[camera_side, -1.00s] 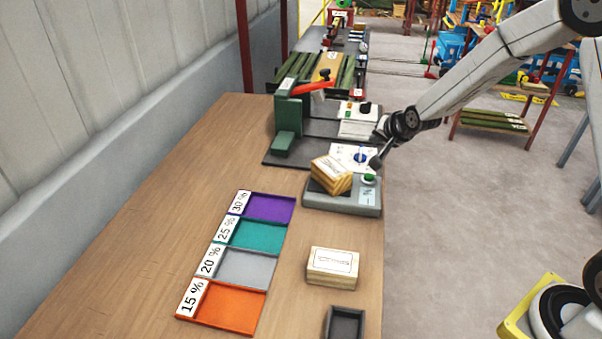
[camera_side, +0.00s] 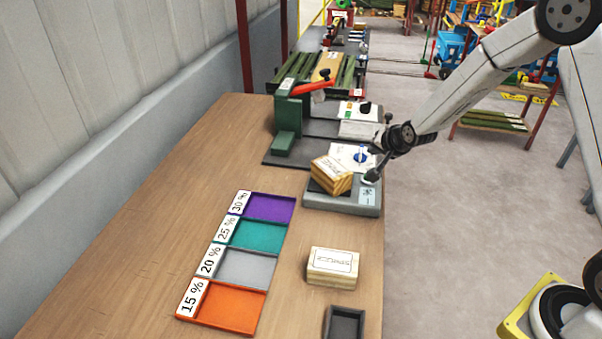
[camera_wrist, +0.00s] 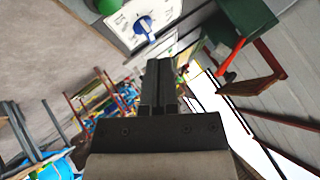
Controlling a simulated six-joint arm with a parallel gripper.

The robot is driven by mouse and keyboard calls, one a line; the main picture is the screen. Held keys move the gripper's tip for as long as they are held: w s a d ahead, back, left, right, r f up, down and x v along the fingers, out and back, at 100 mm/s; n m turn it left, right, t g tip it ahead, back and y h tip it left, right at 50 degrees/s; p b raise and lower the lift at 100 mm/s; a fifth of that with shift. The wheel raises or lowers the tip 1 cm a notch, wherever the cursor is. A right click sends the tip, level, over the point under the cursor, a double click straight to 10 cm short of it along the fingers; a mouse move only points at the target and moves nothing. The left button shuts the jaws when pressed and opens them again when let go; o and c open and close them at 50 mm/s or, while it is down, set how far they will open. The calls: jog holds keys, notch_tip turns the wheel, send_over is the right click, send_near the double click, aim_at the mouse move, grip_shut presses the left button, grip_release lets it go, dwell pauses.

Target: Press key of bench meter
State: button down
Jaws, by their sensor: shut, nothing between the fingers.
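The bench meter (camera_side: 342,203) is a grey box near the right edge of the table in the side view. A wooden block (camera_side: 332,173) with a label sits tilted on its dark plate. Contact looks likely, but I cannot tell how far the key is pressed. In the wrist view my shut gripper (camera_wrist: 160,68) points away from the camera, and a green round part (camera_wrist: 107,5) shows at the top edge.
Behind the meter is a panel with a blue knob (camera_side: 361,157), also in the wrist view (camera_wrist: 145,24). A green press with a red lever (camera_side: 313,88) stands at the back. A second wooden block (camera_side: 333,267), a dark tray (camera_side: 344,311) and coloured trays, including orange (camera_side: 262,309), lie in front.

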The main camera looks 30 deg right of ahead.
jog(key=shift+f, duration=2.7)
jog(key=shift+f, duration=0.9)
dwell(1.1)
jog(key=shift+r, duration=0.9)
jog(key=shift+r, duration=0.15)
jog(key=shift+r, duration=2.35)
jog(key=shift+s, duration=0.1)
